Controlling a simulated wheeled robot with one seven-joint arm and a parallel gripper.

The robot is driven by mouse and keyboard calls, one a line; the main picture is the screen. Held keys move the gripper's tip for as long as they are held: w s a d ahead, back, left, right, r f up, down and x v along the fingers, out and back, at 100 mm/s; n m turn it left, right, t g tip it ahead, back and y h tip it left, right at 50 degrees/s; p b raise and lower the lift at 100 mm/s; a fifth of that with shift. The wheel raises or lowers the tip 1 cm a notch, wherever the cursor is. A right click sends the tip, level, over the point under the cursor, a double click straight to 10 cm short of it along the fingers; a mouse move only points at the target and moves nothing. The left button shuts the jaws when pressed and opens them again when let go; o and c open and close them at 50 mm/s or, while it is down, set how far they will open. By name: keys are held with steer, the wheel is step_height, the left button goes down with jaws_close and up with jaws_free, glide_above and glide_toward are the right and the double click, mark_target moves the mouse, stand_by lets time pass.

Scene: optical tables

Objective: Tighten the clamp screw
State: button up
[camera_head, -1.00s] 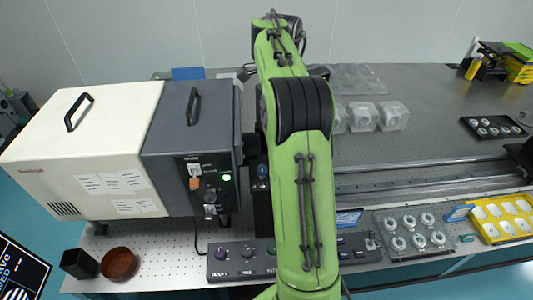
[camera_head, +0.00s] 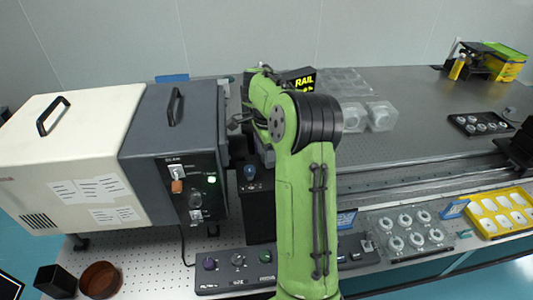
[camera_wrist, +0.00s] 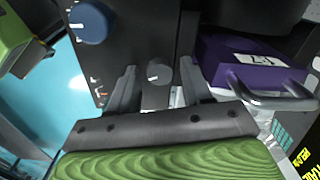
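In the wrist view my gripper (camera_wrist: 158,68) has its two grey fingers spread apart, with nothing held between them. A small round grey knob (camera_wrist: 159,74) on a dark panel shows between the fingertips; it may be the clamp screw, but I cannot tell for sure. I see no finger clearly touching it. A larger blue knob (camera_wrist: 90,22) with a white mark sits up and left of the fingers. In the head view a blue knob (camera_head: 250,172) shows on a black unit just left of my green arm. My fingers cannot be made out clearly there.
A purple block (camera_wrist: 255,62) with a label and a grey handle lies close right of the fingers. A white and dark grey housing (camera_head: 172,140) stands left of my arm. A knob panel (camera_head: 235,270), a clear tray (camera_head: 408,238) and a yellow tray (camera_head: 503,213) line the front.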

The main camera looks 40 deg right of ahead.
jaws_close()
